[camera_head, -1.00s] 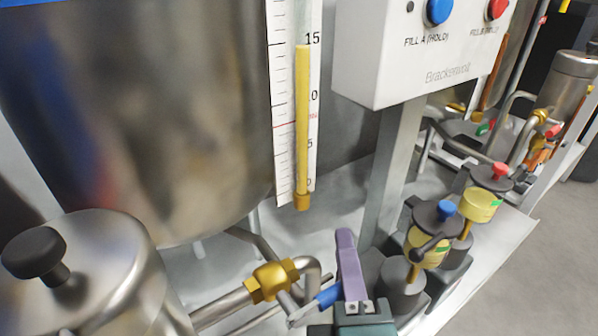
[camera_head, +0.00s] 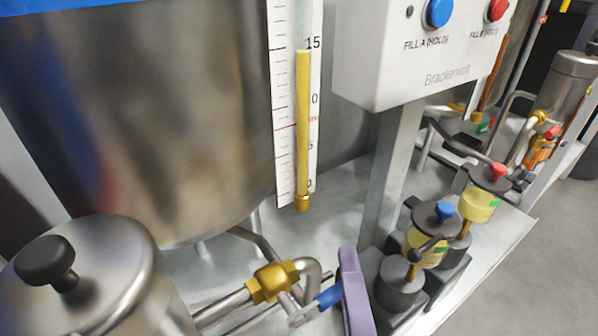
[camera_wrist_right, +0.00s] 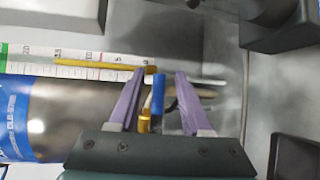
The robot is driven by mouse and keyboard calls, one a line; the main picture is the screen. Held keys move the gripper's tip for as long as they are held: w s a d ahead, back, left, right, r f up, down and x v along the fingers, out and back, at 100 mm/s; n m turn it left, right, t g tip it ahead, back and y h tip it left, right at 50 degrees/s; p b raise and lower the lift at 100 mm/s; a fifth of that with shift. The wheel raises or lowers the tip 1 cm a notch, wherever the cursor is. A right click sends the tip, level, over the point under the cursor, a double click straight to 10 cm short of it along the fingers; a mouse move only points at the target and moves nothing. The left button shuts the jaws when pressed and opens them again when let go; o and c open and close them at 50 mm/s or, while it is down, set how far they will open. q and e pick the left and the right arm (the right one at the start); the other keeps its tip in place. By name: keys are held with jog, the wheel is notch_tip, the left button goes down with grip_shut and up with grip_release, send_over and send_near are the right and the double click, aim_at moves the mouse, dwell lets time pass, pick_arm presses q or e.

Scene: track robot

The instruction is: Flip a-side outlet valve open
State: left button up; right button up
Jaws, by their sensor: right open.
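The outlet valve is a brass body (camera_head: 272,282) on a steel pipe at the bottom of the head view, below the big steel tank (camera_head: 150,120). Its blue lever handle (camera_head: 330,296) points right, towards my right gripper (camera_head: 349,262). In the head view one purple finger shows beside the handle's end; the rest is cut off below. In the right wrist view both purple fingers of the right gripper (camera_wrist_right: 162,76) stand open, with the blue handle (camera_wrist_right: 158,95) between them and gaps on both sides. The brass valve (camera_wrist_right: 144,122) is partly hidden there. My left gripper is not in view.
A control box (camera_head: 420,50) on a grey post (camera_head: 391,170) stands behind the gripper. Pumps with a blue knob (camera_head: 445,209) and a red knob (camera_head: 498,170) stand to the right. A lidded steel vessel (camera_head: 110,265) is at the lower left. A yellow level tube (camera_head: 303,130) hangs above the valve.

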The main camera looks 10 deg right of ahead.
jog(key=v, duration=0.6)
jog(key=shift+p, duration=0.4)
